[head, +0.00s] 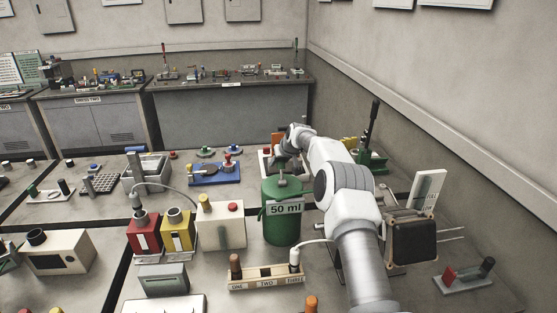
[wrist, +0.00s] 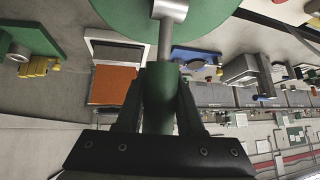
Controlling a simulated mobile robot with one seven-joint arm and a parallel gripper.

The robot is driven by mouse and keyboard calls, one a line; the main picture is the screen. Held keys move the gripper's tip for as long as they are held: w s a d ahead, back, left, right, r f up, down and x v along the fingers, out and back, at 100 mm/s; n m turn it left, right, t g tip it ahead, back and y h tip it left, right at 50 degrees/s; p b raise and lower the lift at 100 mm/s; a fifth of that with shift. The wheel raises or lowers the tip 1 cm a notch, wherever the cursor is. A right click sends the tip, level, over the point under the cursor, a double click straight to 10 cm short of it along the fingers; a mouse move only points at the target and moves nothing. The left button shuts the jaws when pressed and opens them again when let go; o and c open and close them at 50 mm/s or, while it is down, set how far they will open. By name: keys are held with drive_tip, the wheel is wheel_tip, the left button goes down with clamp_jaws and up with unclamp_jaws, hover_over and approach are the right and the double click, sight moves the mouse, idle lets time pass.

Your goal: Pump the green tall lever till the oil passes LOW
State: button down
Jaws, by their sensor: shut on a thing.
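The lever shows in the wrist view as a green grip (wrist: 158,98) on a grey rod. The rod runs to a grey pivot on top of a round green body (wrist: 125,15). In the head view this appears to be the green drum (head: 281,225) labelled "50 ml". My gripper (wrist: 158,80) is shut on the green grip, with one dark finger on each side. In the head view my gripper (head: 284,156) is above and behind the drum, and the lever is mostly hidden by my arm. No LOW mark or oil level can be read.
A dark tall lever (head: 371,128) on a green base stands behind my arm. A white panel (head: 428,190) and a dark box (head: 412,238) are on its right. A cream box (head: 221,222) and red and yellow canisters (head: 178,230) crowd the drum's left. A labelled block (head: 265,280) lies in front.

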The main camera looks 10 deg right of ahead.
drive_tip(key=shift+s+f, duration=0.1)
drive_tip(key=shift+f, duration=0.05)
drive_tip(key=c, duration=0.5)
unclamp_jaws()
drive_tip(key=b+v, duration=0.4)
drive_tip(key=v, duration=1.3)
drive_tip(key=shift+s+b, duration=0.15)
drive_tip(key=shift+b, duration=0.25)
